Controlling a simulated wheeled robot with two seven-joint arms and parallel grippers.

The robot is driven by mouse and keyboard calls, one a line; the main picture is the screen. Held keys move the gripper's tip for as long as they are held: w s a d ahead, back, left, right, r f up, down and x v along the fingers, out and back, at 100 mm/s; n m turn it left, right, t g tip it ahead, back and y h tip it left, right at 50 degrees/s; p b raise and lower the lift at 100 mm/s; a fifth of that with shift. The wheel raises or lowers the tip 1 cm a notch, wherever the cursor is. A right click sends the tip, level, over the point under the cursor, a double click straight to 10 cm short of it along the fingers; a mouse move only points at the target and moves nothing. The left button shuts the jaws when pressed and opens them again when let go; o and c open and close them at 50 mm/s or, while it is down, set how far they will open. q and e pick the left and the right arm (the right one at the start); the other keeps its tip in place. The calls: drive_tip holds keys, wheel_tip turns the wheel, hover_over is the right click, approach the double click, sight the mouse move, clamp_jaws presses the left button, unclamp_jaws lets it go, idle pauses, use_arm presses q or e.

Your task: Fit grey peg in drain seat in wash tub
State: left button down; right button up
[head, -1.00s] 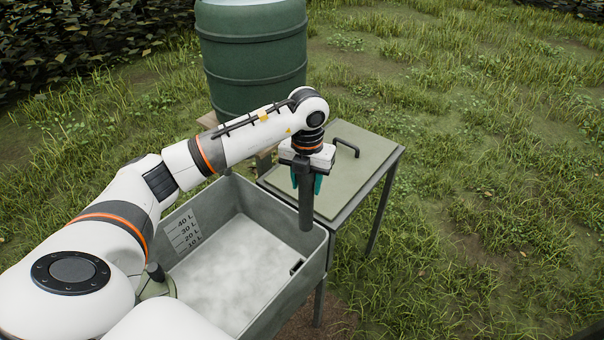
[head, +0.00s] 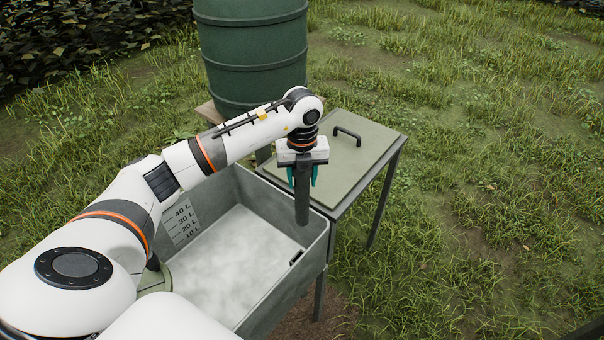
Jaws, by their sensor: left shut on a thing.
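The grey peg (head: 302,205) is a dark, long cylinder hanging upright from my left gripper (head: 302,175). The gripper's teal fingers are shut on its upper part. The peg's lower end shows in front of the far right corner of the grey wash tub (head: 315,250). I cannot tell exactly how high it is above the tub. The tub has a litre scale on its left inner wall and a pale, cloudy bottom. My right gripper is not in view.
A green barrel (head: 252,60) stands behind. A dark slot (head: 296,257) shows in the tub's right wall. Grass lies open to the right.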

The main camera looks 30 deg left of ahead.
sight(302, 225)
use_arm(q)
wheel_tip(302, 225, down, 17)
drive_tip(key=b, duration=1.1)
drive_tip(key=shift+f+b, duration=0.85)
drive_tip(key=shift+f, duration=0.3)
drive_tip(key=shift+f, duration=0.1)
drive_tip(key=shift+f, duration=0.2)
idle(0.5)
drive_tip(key=shift+f+b, duration=0.45)
drive_tip(key=shift+f, duration=0.5)
